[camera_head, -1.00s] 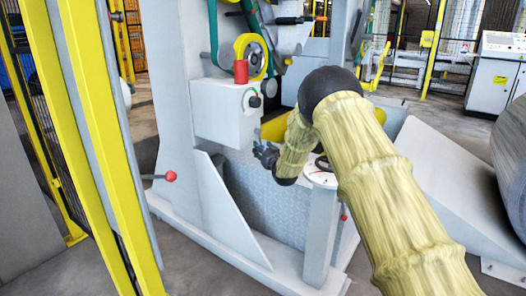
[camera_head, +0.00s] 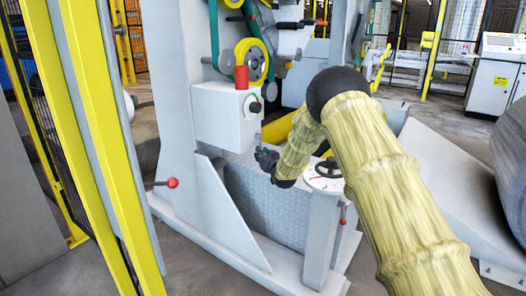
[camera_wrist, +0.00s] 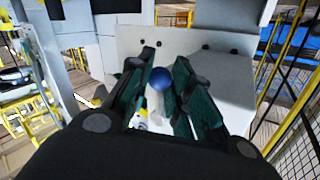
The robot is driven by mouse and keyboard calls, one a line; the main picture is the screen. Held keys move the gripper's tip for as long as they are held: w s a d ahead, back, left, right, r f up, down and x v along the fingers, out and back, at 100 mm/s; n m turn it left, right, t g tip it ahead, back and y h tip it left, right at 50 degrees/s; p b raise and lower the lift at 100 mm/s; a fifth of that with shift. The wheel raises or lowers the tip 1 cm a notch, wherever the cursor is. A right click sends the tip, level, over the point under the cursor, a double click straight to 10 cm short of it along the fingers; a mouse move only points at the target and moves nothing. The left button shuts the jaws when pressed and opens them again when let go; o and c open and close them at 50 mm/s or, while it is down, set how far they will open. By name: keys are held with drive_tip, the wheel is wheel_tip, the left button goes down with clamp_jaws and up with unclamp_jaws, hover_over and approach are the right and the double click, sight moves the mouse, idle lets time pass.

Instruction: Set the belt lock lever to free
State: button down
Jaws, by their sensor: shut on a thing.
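A lever with a blue ball knob (camera_wrist: 160,78) stands between the fingers of my gripper (camera_wrist: 161,95) in the wrist view. The dark green finger pads lie on both sides of the knob, and my gripper is shut on it. In the head view my gripper (camera_head: 266,160) is just below the grey control box (camera_head: 222,117), at its right corner. The knob is largely hidden there by my fingers. I cannot read any marking for the lever's positions.
A red-knobbed lever (camera_head: 172,183) sticks out at the machine's left, and another red knob (camera_head: 344,207) is at the right post. A dial with a black handwheel (camera_head: 325,172) is beside my forearm. Yellow fence posts (camera_head: 107,150) stand at the left.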

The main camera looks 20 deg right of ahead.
drive_tip(key=s+a+r+m+g+y+p, duration=0.1)
drive_tip(key=m+g+p, duration=0.1)
drive_tip(key=p, duration=0.1)
drive_tip(key=s+a+r+m+g+y+p, duration=0.1)
drive_tip(key=r+m+g+p, duration=0.1)
drive_tip(key=m+p, duration=0.1)
drive_tip(key=s+a+r+m+g+y+p, duration=0.1)
drive_tip(key=r+m+g+p, duration=0.1)
drive_tip(key=m+p, duration=0.1)
drive_tip(key=shift+s+a+r+g+y+p, duration=0.15)
drive_tip(key=shift+a+g+y+p, duration=0.25)
drive_tip(key=shift+p, duration=0.35)
drive_tip(key=shift+a+r+m+g+y, duration=0.1)
drive_tip(key=shift+r+m+g+y, duration=0.75)
drive_tip(key=shift+r+m, duration=0.25)
drive_tip(key=c, duration=1.3)
unclamp_jaws()
drive_tip(key=shift+o, duration=0.2)
drive_tip(key=shift+a+r, duration=0.1)
